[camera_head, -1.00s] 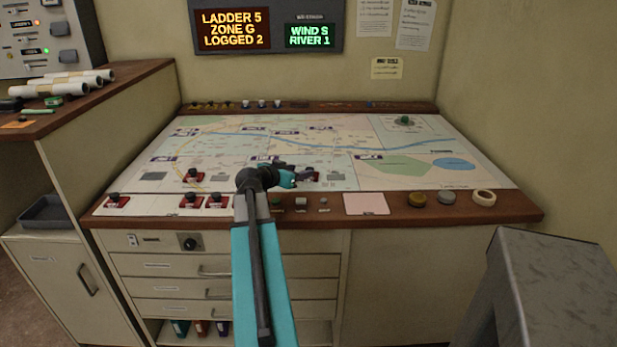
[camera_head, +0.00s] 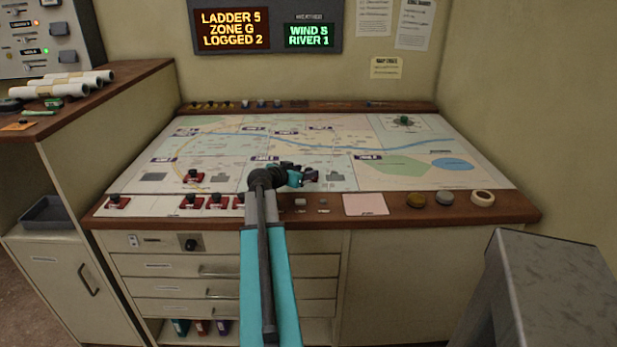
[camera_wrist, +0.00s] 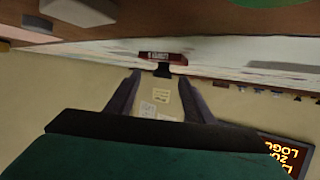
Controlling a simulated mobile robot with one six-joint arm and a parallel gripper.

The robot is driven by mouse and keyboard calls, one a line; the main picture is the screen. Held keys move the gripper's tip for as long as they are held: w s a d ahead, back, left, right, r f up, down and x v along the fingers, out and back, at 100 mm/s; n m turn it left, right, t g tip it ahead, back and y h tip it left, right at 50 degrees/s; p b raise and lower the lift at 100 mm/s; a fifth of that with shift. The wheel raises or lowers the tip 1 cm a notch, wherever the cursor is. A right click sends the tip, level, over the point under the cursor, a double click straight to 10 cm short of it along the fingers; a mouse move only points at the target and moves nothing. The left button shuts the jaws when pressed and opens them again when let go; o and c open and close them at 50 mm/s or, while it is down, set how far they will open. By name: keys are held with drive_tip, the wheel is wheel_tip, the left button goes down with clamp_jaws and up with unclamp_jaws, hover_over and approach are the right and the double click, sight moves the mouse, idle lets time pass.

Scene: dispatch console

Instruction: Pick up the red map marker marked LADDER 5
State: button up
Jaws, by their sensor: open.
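My gripper (camera_head: 302,176) is low over the front middle of the map table, open and empty. The wrist view is upside down; there a red map marker (camera_wrist: 163,57) with a white label and a dark knob lies ahead, roughly between my two open fingers (camera_wrist: 162,82). Its label is too small to read. In the head view my gripper hides most of that spot. Other red markers show in the head view: one on the map (camera_head: 193,178), and several along the front edge, such as the far left one (camera_head: 117,202). None of their labels is legible.
The map table (camera_head: 480,180) has a wooden front rim with a pink pad (camera_head: 365,204), round items and a tape roll (camera_head: 482,197). A green marker (camera_head: 404,121) stands at the back right. The wall display (camera_head: 232,29) reads LADDER 5, ZONE G, LOGGED 2.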

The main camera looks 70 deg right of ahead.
drive_tip(key=shift+x, duration=1.1)
drive_tip(key=shift+c, duration=0.2)
drive_tip(key=c, duration=1.1)
